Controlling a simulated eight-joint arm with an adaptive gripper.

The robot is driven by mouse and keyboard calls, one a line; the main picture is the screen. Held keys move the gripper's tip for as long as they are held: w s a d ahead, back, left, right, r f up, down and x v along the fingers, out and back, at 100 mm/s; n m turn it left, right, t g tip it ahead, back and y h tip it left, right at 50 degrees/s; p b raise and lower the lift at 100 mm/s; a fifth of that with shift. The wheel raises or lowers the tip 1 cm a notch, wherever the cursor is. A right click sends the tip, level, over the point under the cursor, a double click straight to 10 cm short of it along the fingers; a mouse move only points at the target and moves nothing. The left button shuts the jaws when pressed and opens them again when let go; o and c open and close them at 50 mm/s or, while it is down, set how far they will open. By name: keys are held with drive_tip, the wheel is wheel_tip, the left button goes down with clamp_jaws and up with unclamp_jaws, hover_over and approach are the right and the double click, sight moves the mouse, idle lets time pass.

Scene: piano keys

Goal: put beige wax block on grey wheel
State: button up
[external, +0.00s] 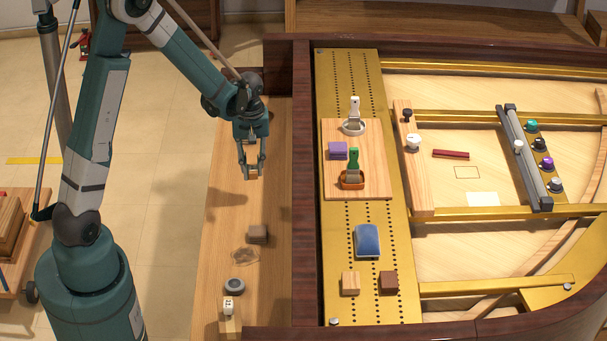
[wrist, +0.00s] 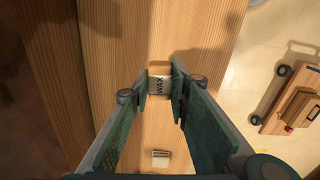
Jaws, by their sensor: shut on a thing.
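The beige wax block (wrist: 159,84), with a white band lettered WAX, is between the fingers of my gripper (wrist: 152,93) in the wrist view. My gripper (external: 252,170) is shut on it and holds it above the wooden bench in the external view. The block (external: 253,174) is small and partly hidden by the fingers there. The grey wheel (external: 235,285) lies flat on the bench, nearer the camera and a little left of my gripper. I cannot make out the wheel in the wrist view.
The dark piano rim (external: 304,200) rises along the bench's right side.

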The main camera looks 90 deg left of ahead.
drive_tip(key=shift+d, duration=0.1)
drive_tip(key=shift+w+d+r, duration=0.1)
drive_tip(key=shift+w+d, duration=0.1)
drive_tip(key=shift+d, duration=0.3)
drive_tip(key=w+d+r+b, duration=0.1)
drive_tip(key=d, duration=0.9)
drive_tip(key=w+d+r, duration=0.1)
drive_tip(key=d+r, duration=0.1)
drive_tip(key=d, duration=0.7)
drive_tip(key=m+b, duration=0.1)
hover_over(234, 284)
drive_tip(key=shift+f, duration=0.1)
drive_tip(key=shift+f, duration=0.1)
drive_tip(key=shift+a+f+b, duration=0.1)
drive_tip(key=shift+f+b, duration=1.1)
drive_tip(key=shift+f, duration=1.6)
drive_tip(key=shift+f+b, duration=0.75)
drive_tip(key=shift+f, duration=1.35)
